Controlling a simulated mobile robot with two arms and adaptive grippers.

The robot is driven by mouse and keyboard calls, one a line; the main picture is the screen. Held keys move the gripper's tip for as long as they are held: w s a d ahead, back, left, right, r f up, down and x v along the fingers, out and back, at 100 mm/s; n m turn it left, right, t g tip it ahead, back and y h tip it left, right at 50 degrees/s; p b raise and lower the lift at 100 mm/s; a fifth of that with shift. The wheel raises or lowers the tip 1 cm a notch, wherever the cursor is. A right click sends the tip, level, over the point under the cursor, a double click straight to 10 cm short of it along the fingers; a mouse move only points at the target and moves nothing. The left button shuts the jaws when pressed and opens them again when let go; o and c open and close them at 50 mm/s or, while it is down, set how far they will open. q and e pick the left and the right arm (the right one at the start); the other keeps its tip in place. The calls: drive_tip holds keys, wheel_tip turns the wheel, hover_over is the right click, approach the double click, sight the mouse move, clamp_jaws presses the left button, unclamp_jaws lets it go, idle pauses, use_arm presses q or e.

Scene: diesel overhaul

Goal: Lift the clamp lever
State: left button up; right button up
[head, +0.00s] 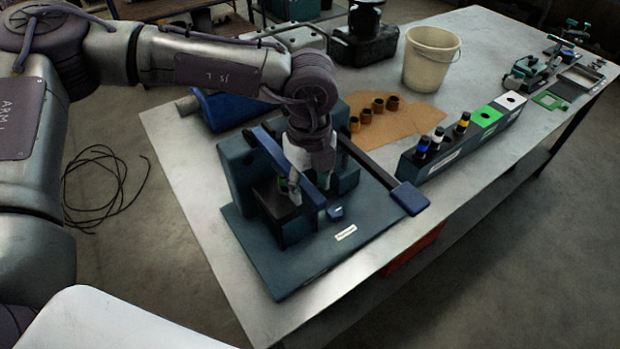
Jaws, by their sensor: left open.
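A dark teal clamp fixture stands on a flat base plate (288,262) at the near left end of the bench. A dark lever with a wide blue grip (410,198) slopes down to the right across the fixture and looks like the clamp lever. A second, blue bar (290,170) crosses the fixture to its left. My left gripper (315,178) points down over the fixture, between the blue bar and the dark lever. It is open, apart from the blue grip. The blue bar partly hides its fingertips, and contact cannot be told. My right gripper is out of view.
A rack (447,148) with banded cylinders stands right of the fixture. Brown rings lie on cardboard (410,121) behind, beside a white bucket (431,58). A blue object (232,108) lies behind the fixture. Small parts and a green plate (550,100) are far right. Bare bench lies between.

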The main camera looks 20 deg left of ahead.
use_arm(q)
drive_tip(key=shift+f, duration=0.2)
drive_tip(key=shift+c, duration=0.3)
clamp_jaws()
drive_tip(key=shift+w+r, duration=0.1)
